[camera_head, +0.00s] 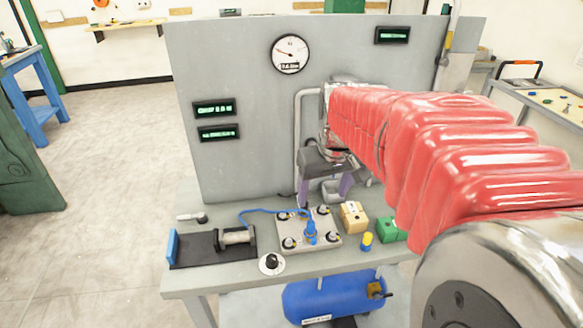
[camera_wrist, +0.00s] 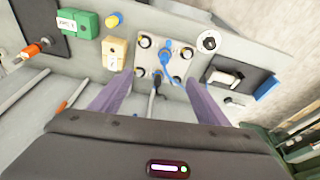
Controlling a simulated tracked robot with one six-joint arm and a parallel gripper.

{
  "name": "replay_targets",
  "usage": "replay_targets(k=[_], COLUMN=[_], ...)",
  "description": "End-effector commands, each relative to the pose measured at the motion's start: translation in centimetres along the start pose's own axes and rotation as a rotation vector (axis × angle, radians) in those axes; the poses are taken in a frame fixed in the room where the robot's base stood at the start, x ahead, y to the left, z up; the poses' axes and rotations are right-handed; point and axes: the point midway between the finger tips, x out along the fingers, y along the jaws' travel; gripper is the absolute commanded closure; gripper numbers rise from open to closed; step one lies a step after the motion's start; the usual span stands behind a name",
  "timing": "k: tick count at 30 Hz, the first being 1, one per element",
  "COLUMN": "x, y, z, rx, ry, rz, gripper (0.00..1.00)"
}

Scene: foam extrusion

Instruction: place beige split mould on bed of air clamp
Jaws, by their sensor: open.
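The beige split mould (camera_head: 353,217) is a small block standing on the bench, between the grey square plate and a green block. It also shows in the wrist view (camera_wrist: 115,53), just beyond the left fingertip. A black bed with a blue end plate and a grey cylinder, apparently the air clamp (camera_head: 203,248), lies at the bench's left; it shows at right in the wrist view (camera_wrist: 226,76). No mould shows on its bed. My gripper (camera_head: 324,190) is open and empty, behind the plate and apart from the mould. Its purple fingers point toward the plate in the wrist view (camera_wrist: 158,82).
The grey plate (camera_head: 323,241) carries several corner knobs and a blue hose (camera_head: 260,213), between mould and clamp. A green block (camera_head: 387,229), yellow-and-blue piece (camera_head: 367,241) and round dial (camera_head: 271,263) stand nearby. A grey panel (camera_head: 240,80) rises behind. Bare bench front lies below the plate.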

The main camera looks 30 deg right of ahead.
Motion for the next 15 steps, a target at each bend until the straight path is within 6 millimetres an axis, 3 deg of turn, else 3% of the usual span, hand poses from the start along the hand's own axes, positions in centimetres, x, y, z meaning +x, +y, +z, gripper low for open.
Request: replay_targets(k=[9,15], x=[4.5,6.7], y=[8.8,12.8], z=[-2.8,-3.3], rx=[0.074,0.102], ry=[-0.087,-0.118], rz=[0.0,-0.005], gripper=[0.31,0.31])
